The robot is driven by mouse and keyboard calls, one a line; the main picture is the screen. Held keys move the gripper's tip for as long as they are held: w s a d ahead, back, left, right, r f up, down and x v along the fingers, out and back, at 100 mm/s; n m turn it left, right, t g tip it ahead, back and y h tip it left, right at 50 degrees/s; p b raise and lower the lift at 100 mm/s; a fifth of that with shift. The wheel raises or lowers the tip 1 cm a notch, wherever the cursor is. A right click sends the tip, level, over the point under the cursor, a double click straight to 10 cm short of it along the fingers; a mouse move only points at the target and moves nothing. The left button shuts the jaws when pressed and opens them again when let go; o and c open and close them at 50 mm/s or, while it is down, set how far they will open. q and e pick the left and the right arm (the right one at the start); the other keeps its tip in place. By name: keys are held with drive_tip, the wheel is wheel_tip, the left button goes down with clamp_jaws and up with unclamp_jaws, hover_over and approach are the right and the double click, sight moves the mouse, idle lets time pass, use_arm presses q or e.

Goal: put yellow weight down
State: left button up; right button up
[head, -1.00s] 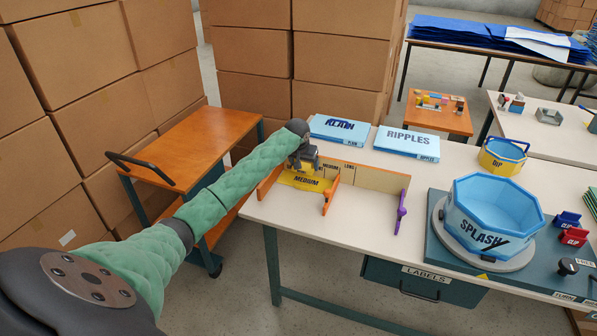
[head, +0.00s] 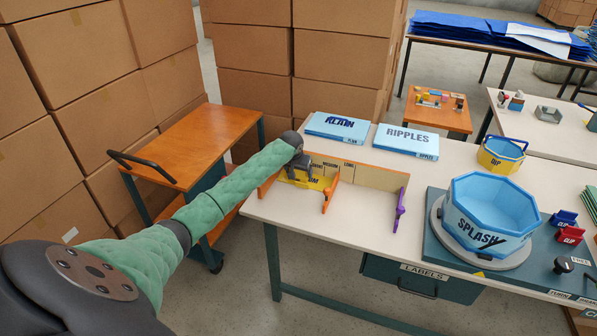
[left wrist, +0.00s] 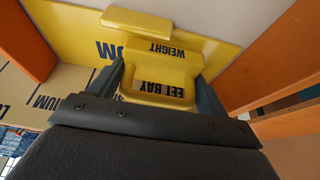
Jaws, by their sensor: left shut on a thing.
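My left gripper (head: 299,170) is low over the left bay of the divided rack at the table's left end. In the left wrist view its fingers (left wrist: 160,83) are shut on the yellow weight (left wrist: 166,72), with lettering reading WEIGHT and partly EET BAY. The weight is over the yellow sheet (left wrist: 218,55), which also shows in the head view (head: 324,183) between orange dividers. In the head view my gripper hides most of the weight. I cannot tell whether it touches the sheet. My right gripper is not in view.
An orange divider (head: 331,192) stands close right of the gripper; a tan back wall (head: 375,178) runs behind. Blue KLAIN and RIPPLES packs (head: 407,140) lie at the back. A blue SPLASH tub (head: 490,218) is at right. Bare tabletop lies in front of the rack.

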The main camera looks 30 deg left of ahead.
use_arm(q)
drive_tip(key=o, duration=1.7)
drive_tip(key=shift+c, duration=0.2)
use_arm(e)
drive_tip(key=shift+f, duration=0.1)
use_arm(q)
drive_tip(key=shift+s+d+r, duration=0.1)
drive_tip(key=shift+s+r, duration=0.05)
drive_tip(key=shift+r, duration=0.25)
drive_tip(key=b+v, duration=0.2)
drive_tip(key=v, duration=0.9)
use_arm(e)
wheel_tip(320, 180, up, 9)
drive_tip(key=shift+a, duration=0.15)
use_arm(q)
drive_tip(key=shift+s+r+m, duration=0.1)
drive_tip(key=shift+m, duration=0.2)
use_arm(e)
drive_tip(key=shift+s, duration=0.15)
